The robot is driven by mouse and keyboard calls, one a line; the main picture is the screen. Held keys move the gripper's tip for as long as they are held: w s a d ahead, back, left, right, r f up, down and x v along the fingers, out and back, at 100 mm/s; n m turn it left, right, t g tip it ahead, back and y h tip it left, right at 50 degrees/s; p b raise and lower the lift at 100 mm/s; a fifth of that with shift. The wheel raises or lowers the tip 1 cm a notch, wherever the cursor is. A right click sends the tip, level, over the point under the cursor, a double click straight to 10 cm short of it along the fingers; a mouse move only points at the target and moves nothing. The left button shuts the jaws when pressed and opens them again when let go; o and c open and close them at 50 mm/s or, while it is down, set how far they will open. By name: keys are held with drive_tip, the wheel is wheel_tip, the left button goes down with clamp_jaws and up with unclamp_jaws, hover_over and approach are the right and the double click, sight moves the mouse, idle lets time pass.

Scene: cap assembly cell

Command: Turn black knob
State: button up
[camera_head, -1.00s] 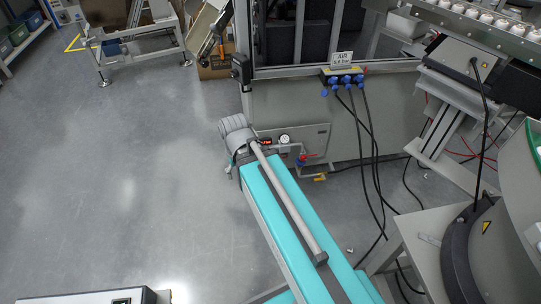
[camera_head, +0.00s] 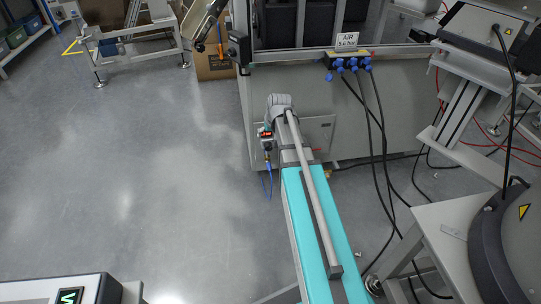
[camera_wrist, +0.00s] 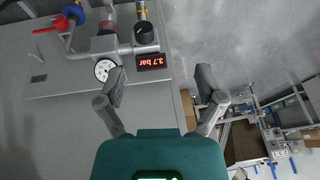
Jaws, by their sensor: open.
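The black knob (camera_wrist: 144,32) sits on a regulator on the grey cabinet panel, beside a red digital display (camera_wrist: 151,61) reading 3.7 bar and a white round gauge (camera_wrist: 104,70). My gripper (camera_wrist: 160,79) is open in the wrist view, with nothing between its fingers. The knob shows beyond and above the fingertips, a little left of their middle, apart from them. In the head view, the red display (camera_head: 265,134) shows left of my arm. The knob and gauge are not clearly visible there, and my gripper cannot be made out.
A red-handled valve (camera_wrist: 45,31) and a blue fitting (camera_wrist: 74,12) are left of the knob. A grey round machine (camera_head: 515,240) is at right. Floor at left is clear.

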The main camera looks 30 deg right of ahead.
sight(270, 147)
drive_tip(key=shift+t, duration=0.3)
drive_tip(key=d, duration=0.1)
drive_tip(key=w+d+f, duration=0.1)
drive_tip(key=d+b, duration=0.1)
drive_tip(key=shift+w+d+f, duration=0.25)
drive_tip(key=shift+w, duration=0.1)
drive_tip(key=shift+f, duration=0.2)
drive_tip(key=b+x, duration=1.2)
drive_tip(key=x, duration=0.1)
drive_tip(key=shift+w+d+f+b, duration=0.1)
drive_tip(key=shift+f+b, duration=0.05)
drive_tip(key=shift+b, duration=0.15)
idle(0.3)
drive_tip(key=c, duration=1)
drive_tip(key=shift+d, duration=0.2)
drive_tip(key=shift+c, duration=0.7)
drive_tip(key=shift+a, duration=0.1)
drive_tip(key=shift+m, duration=0.3)
